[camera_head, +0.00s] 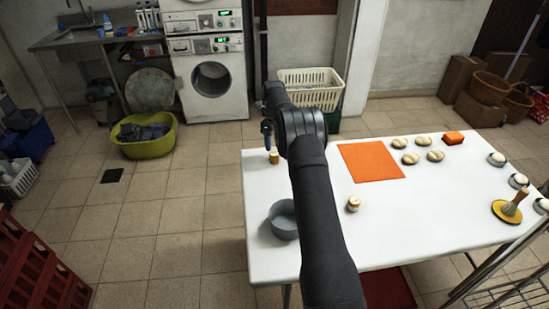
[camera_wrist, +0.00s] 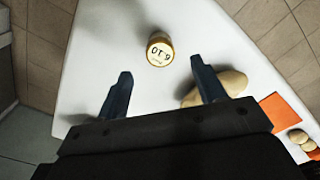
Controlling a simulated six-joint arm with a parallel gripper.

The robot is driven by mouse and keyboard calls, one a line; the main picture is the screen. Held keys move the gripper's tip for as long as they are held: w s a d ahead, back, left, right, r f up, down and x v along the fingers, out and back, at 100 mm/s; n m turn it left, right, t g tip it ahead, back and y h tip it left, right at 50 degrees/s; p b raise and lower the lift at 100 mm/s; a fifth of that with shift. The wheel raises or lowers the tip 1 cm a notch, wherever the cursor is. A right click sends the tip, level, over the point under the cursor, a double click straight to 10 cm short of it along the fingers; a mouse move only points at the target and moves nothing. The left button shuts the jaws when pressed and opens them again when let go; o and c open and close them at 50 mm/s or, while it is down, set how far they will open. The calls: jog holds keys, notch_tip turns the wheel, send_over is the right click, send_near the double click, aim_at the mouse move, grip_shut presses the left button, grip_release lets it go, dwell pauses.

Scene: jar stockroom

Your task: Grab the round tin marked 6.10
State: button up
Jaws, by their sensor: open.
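A round tin (camera_wrist: 160,50) with a gold side and a pale lid shows in the wrist view; its lid marking appears upside down and reads as 6.10. It stands upright on the white table, beyond my fingertips and roughly between their lines. In the head view a small gold tin (camera_head: 274,157) stands near the table's far left corner, just below my gripper (camera_head: 267,131). In the wrist view my gripper (camera_wrist: 164,80) is open, with nothing between its fingers. A second small tin (camera_head: 353,204) stands nearer the table's middle, its marking unreadable.
A beige rounded object (camera_wrist: 226,82) lies partly behind the right finger. A grey bowl (camera_head: 284,219) stands at the table's left edge. An orange mat (camera_head: 371,163), several beige rolls (camera_head: 410,158) and an orange block (camera_head: 453,138) lie further right. The front middle is bare.

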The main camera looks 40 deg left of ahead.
aim_at(275, 154)
jog(key=f, duration=0.8)
jog(key=shift+d+f, duration=0.1)
jog(key=shift+d, duration=0.1)
jog(key=c, duration=1.1)
jog(key=shift+o, duration=0.2)
